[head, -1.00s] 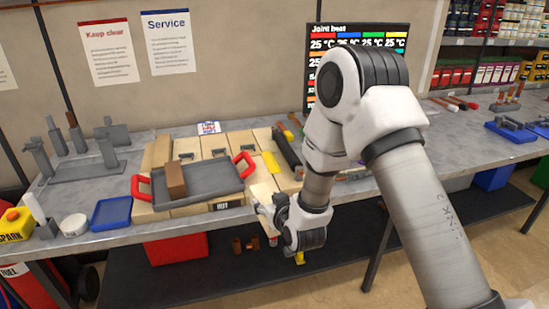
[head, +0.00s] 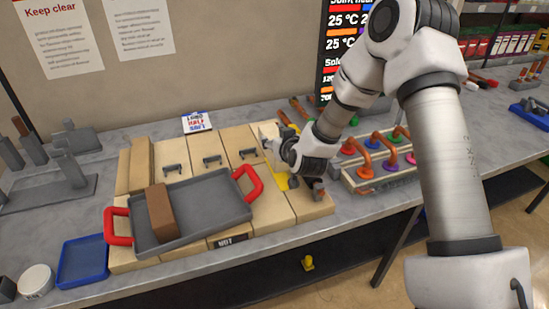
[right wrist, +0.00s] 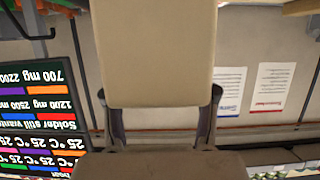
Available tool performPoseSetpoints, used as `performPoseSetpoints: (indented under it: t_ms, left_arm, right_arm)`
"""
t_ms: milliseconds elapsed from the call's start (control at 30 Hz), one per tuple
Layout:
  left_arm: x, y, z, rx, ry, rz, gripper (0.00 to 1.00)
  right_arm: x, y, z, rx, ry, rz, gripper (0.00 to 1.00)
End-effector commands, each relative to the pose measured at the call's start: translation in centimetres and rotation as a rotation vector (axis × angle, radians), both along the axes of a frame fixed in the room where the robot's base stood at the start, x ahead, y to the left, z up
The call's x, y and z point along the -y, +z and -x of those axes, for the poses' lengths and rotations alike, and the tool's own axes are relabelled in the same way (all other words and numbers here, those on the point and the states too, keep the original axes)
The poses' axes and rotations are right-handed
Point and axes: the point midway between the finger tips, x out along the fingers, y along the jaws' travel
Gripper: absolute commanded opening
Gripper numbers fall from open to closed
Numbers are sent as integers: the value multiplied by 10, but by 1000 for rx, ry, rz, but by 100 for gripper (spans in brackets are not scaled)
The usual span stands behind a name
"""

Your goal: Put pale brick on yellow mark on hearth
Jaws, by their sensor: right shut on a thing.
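The pale brick (head: 268,131) is held by my right gripper (head: 274,147) over the right part of the hearth (head: 230,143). In the right wrist view the pale brick (right wrist: 157,55) fills the middle between two dark fingers (right wrist: 160,118). The yellow mark (head: 281,183) shows partly beneath my right gripper, on the hearth's pale surface; the wrist covers the rest. I cannot tell whether the brick touches the hearth. My left gripper is not in view.
A grey tray (head: 205,205) with red handles lies on the hearth, left of the mark, with a brown brick (head: 159,212) on it. Copper pipes (head: 365,160) in a rack stand to the right. A blue tray (head: 82,262) is at the front left.

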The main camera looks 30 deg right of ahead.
Motion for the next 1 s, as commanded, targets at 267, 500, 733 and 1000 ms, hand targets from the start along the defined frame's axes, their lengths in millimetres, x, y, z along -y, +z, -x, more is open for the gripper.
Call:
performPoseSetpoints:
  t_ms: [267,500,733,1000]
  left_arm:
    - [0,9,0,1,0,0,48]
    - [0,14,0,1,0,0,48]
    - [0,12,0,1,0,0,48]
    - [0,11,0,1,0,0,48]
  right_arm:
    - [0,-39,-1,1,0,3,0]
    - [0,-66,-1,6,0,1,0]
    - [0,-67,-1,6,0,1,0]
    - [0,-70,0,2,0,0,82]
